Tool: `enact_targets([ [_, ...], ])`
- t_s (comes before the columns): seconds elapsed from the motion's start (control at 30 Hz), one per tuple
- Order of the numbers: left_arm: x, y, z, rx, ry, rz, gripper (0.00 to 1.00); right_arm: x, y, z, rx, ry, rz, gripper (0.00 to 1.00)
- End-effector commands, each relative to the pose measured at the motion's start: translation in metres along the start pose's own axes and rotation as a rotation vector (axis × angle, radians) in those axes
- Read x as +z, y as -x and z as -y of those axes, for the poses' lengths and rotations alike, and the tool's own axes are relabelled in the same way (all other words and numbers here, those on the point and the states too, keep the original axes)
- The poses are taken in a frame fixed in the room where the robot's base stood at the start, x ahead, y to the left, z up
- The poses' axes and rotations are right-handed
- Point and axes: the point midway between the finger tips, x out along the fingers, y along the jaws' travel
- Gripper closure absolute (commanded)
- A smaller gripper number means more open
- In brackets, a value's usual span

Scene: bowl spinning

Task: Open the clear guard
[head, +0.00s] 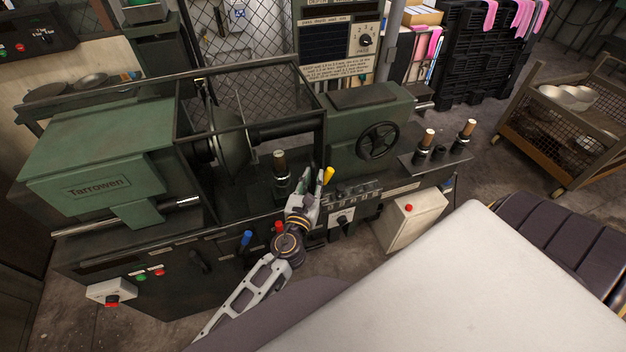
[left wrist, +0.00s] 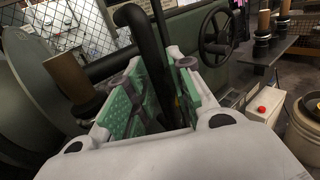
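The clear guard (head: 324,118) is a dark frame with see-through panels around the middle of the green lathe, in front of the round disc (head: 229,138). My left gripper (head: 311,184) is at the guard's lower right front, beside a wooden-topped roller tool (head: 280,170). In the left wrist view, its green-padded fingers (left wrist: 162,95) stand apart. A thick dark curved bar (left wrist: 149,48) passes between them, seemingly the guard's handle. I cannot tell whether the pads touch it. My right gripper is out of view.
A yellow-topped lever (head: 328,175) and a row of switches (head: 350,193) are close to my left gripper. A black handwheel (head: 377,140) is to the right. Blue (head: 246,238) and red (head: 279,227) knobs are below. A cart with bowls (head: 568,115) stands far right.

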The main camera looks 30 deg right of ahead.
Motion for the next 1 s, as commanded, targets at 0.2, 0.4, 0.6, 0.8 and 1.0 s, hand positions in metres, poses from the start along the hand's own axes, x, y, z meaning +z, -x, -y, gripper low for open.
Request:
enact_targets([
  [0.2, 0.0000, -0.0016, 0.0001, 0.000, 0.000, 0.000, 0.77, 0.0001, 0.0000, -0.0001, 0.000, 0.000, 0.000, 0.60],
  [0.4, 0.0001, -0.0014, 0.0001, 0.000, -0.001, 0.000, 0.86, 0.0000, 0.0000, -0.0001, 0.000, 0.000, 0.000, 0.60],
  [0.6, 0.0001, -0.0013, 0.0001, 0.000, -0.001, 0.000, 1.00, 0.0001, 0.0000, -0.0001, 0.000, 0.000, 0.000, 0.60],
  [0.8, 0.0000, -0.0013, 0.0000, 0.000, -0.001, 0.000, 1.00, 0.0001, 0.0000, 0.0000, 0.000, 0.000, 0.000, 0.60],
  [1.0, -0.0002, -0.0027, -0.0039, 0.000, -0.002, 0.000, 1.00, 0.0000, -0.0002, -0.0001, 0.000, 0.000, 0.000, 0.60],
])
